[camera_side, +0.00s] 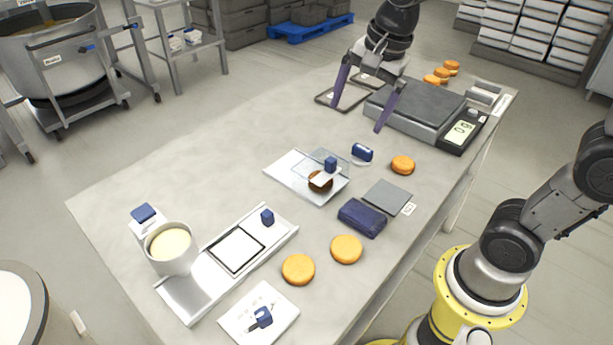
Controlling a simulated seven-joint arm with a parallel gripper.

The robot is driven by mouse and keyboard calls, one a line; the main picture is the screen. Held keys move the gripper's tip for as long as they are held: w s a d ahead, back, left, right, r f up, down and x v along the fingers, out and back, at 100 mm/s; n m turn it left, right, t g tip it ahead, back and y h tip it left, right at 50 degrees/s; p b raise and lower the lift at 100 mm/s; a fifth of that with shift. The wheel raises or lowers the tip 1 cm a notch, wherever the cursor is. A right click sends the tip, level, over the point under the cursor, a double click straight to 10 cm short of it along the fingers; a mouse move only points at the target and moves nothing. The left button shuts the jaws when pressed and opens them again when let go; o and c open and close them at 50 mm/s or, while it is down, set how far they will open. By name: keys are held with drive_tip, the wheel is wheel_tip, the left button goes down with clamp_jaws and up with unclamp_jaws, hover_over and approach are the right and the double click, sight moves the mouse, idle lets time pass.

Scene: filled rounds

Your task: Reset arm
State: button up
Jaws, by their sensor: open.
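My gripper (364,102) is at the far end of the table, above the tabletop. Its two purple fingers are spread wide and I see nothing between them. It hangs beside a grey scale (412,108) and over dark-framed flat plates (345,92). My arm base and lower links stand at the right, beside the table. No task object is named.
The table (190,150) holds a metal tray (285,172) with a brown round (320,181), orange rounds (346,249), a dark blue block (362,217), a long metal tray (190,297) and a cream-filled cup (171,250). The table's left half is mostly clear.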

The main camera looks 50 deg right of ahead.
drive_tip(key=s+f+n+t, duration=0.2)
drive_tip(key=s+n, duration=1.3)
drive_tip(key=n, duration=0.1)
drive_tip(key=shift+a+f+t, duration=0.3)
drive_tip(key=shift+f, duration=0.05)
drive_tip(key=shift+s, duration=0.1)
